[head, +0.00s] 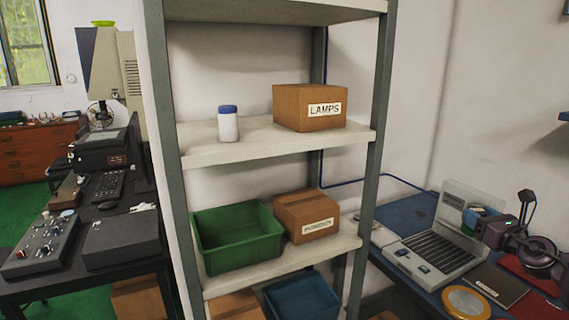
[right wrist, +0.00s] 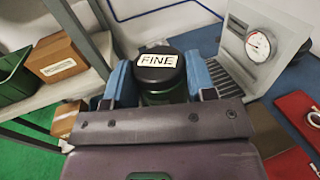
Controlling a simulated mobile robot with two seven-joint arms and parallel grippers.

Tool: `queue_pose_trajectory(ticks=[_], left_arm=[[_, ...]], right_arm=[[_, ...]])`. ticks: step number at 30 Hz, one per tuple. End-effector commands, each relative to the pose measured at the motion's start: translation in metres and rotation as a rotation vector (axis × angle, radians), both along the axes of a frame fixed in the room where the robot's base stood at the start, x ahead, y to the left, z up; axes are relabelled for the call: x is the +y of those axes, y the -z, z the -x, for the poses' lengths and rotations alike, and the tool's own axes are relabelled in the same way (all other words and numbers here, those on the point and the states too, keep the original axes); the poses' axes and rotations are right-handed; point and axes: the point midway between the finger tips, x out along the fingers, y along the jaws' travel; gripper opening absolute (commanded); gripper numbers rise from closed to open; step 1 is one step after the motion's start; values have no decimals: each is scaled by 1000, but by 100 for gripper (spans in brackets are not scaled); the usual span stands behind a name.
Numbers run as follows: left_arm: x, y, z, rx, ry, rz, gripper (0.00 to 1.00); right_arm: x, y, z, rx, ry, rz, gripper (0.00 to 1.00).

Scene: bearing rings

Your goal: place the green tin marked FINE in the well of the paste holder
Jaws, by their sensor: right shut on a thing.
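My right gripper (right wrist: 159,80) is shut on the green tin (right wrist: 163,97), with one blue finger on each side of it. The tin has a black lid with a white label reading FINE, facing the right wrist camera. My left gripper is not in view.
The grey machine with a dark ribbed bed (head: 438,255) and a dial gauge (right wrist: 258,45) stands on the blue bench (head: 408,212). A yellow-rimmed disc (head: 467,302) and a dark booklet (head: 495,287) lie in front. The shelf unit (head: 215,151) stands left.

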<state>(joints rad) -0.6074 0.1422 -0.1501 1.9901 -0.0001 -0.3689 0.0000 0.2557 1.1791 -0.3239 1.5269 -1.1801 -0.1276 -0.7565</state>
Motion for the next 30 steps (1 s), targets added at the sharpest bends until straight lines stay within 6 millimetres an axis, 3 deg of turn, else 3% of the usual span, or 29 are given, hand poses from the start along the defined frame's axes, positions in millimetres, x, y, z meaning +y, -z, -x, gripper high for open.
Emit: queue_pose_trajectory(ticks=[20, 30], left_arm=[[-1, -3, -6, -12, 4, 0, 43], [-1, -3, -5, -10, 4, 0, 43]], right_arm=[[-34, -16, 5, 1, 218, -5, 23], [-61, -23, 13, 0, 410, -12, 23]])
